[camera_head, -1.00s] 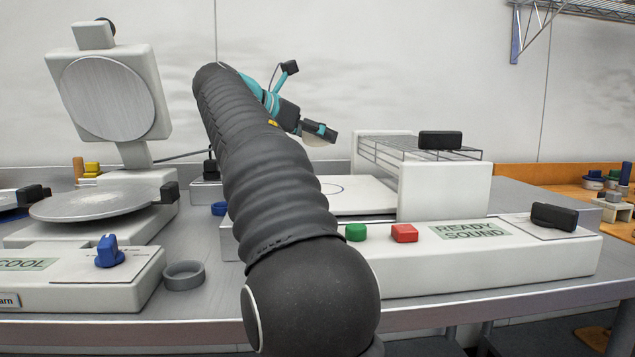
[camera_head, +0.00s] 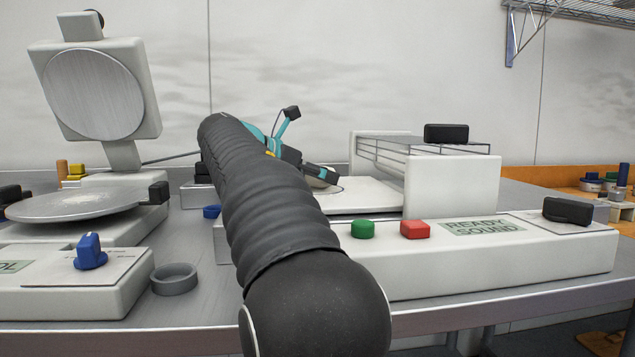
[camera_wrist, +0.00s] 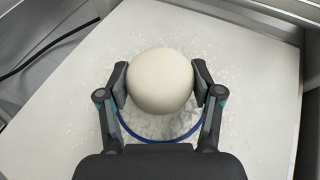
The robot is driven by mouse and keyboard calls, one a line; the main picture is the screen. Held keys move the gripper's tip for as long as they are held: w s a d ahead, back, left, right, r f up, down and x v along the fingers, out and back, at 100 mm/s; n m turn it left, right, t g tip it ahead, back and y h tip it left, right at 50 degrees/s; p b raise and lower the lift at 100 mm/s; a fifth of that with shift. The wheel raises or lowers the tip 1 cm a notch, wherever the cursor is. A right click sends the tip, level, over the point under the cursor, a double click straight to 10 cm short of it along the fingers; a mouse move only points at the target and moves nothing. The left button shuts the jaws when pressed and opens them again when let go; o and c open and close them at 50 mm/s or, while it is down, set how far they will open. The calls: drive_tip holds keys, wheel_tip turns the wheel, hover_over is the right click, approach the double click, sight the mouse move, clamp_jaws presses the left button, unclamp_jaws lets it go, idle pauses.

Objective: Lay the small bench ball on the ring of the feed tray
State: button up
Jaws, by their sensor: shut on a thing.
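The small bench ball (camera_wrist: 160,80) is pale and round in the wrist view. My gripper (camera_wrist: 161,84) is shut on it, with one finger pad on each side. The ball sits over the far part of a blue ring (camera_wrist: 150,139) on the white feed tray (camera_wrist: 254,95); the near arc of the ring shows below the ball. I cannot tell whether the ball touches the tray. In the head view my gripper (camera_head: 322,174) is low over the tray (camera_head: 362,195), and the ball is hidden there.
A wire rack (camera_head: 425,145) and white housing (camera_head: 452,187) stand right of the tray. Green (camera_head: 363,229) and red (camera_head: 415,229) buttons sit in front. A press with a round plate (camera_head: 88,204) and a grey ring (camera_head: 175,278) are at left. White flecks lie on the tray.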

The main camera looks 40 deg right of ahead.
drive_tip(key=shift+f, duration=0.25)
drive_tip(key=o, duration=1.2)
drive_tip(key=shift+r, duration=0.2)
drive_tip(key=p+v, duration=0.2)
drive_tip(key=v, duration=1)
drive_tip(key=shift+a+f, duration=0.1)
drive_tip(key=shift+a, duration=0.05)
